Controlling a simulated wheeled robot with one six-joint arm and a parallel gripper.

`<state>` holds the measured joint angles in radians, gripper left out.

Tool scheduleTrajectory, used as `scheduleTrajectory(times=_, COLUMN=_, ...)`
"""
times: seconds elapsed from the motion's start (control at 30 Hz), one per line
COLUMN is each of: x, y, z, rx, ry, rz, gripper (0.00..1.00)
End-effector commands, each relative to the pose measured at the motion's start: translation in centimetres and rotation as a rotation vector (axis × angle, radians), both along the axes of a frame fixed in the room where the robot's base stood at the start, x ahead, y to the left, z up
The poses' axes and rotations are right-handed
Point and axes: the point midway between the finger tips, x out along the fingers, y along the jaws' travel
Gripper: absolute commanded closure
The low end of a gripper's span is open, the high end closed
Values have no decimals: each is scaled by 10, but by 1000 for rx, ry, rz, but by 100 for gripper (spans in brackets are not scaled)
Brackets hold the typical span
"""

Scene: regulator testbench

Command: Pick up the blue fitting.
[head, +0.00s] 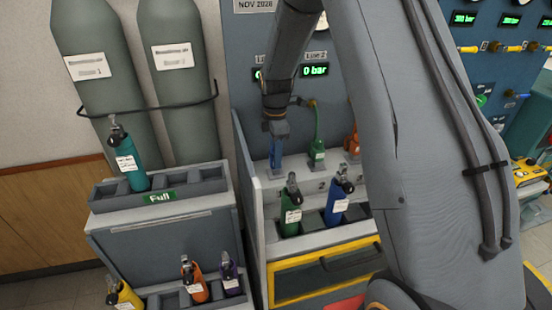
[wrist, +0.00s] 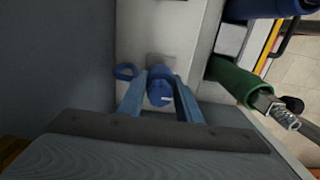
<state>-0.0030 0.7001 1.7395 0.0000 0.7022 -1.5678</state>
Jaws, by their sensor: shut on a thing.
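The blue fitting (wrist: 160,90) shows in the wrist view as a short round blue piece with a small pale mark. My gripper (wrist: 160,98) is shut on it, with one blue finger on each side. A blue ring (wrist: 125,71) lies just left of the fitting; I cannot tell if it is joined to it. In the head view my gripper (head: 276,150) points down at the bench's upper ledge, above a small grey base. There the fingers mostly hide the fitting. I cannot tell whether it still touches the base.
A green fitting with a hose (head: 317,148) and an orange fitting (head: 352,142) stand to the right on the ledge. Below are a green bottle (head: 291,212) and a blue bottle (head: 338,198). A rack marked Full (head: 160,197) and a side panel (head: 246,180) are at left.

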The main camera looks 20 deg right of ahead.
Motion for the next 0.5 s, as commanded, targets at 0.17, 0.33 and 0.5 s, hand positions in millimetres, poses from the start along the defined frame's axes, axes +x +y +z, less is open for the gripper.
scheduleTrajectory(times=0.17, x=2, y=0, z=13, rx=0, ry=-5, rz=0, gripper=99)
scheduleTrajectory(times=0.33, x=3, y=0, z=42, rx=0, ry=-7, rz=0, gripper=99)
scheduleTrajectory(times=0.5, x=2, y=0, z=74, rx=0, ry=-6, rz=0, gripper=99)
